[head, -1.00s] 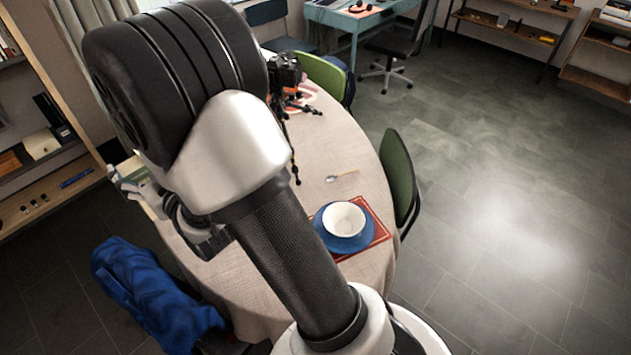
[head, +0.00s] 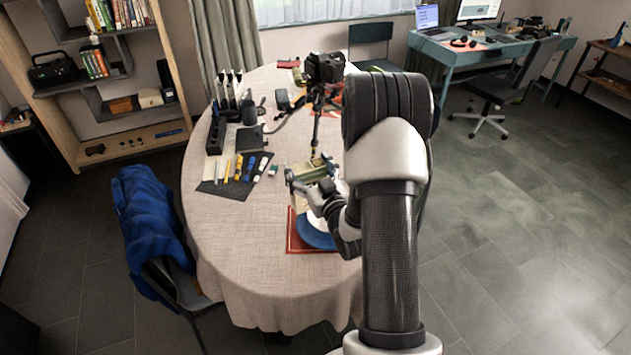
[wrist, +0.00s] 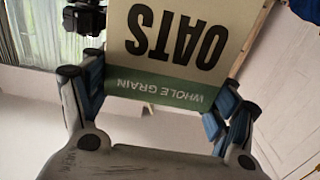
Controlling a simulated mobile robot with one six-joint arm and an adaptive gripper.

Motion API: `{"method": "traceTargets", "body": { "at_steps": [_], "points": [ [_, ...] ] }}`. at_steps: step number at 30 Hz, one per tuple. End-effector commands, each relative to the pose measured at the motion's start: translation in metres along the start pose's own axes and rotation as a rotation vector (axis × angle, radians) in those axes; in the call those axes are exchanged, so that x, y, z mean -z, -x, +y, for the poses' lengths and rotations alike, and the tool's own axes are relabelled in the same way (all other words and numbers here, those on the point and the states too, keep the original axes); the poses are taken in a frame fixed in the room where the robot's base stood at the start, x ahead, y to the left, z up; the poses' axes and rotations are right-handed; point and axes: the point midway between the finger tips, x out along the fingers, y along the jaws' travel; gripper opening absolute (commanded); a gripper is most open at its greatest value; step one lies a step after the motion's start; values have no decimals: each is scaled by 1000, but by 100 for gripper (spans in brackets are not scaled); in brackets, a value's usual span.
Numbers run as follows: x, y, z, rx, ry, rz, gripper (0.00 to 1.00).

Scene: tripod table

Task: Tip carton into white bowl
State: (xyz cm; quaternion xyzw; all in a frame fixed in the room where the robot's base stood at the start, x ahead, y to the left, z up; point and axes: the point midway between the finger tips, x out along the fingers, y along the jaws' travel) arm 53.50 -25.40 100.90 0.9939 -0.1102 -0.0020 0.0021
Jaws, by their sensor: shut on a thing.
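My gripper (head: 313,188) is shut on the oats carton (head: 312,170), a cream and green box. In the wrist view the carton (wrist: 180,35) sits between the two fingers, its "OATS" lettering upside down in the picture. In the head view the carton is over or near the white bowl (head: 315,203). The bowl is mostly hidden behind my gripper and wrist; only a bit of its white side shows. It stands on a blue plate (head: 314,236) on a red mat (head: 296,244). The carton's mouth and any contents are not visible.
The oval table (head: 235,270) has a camera on a tripod (head: 318,100) just behind the carton. A dark mat with pens and tools (head: 228,188) lies to the left, with a black rack behind. A chair with a blue jacket (head: 150,230) stands at left. The table's front left is clear.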

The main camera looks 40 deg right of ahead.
Motion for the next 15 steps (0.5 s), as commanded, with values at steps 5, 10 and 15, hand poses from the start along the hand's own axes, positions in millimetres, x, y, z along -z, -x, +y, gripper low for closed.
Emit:
{"method": "traceTargets", "body": {
  "at_steps": [5,10,15],
  "points": [
    [-12,6,19,-16,-4,6,29],
    [-16,6,19,-15,-4,5,29],
    [-25,6,18,-15,-5,4,29]
  ]
}}
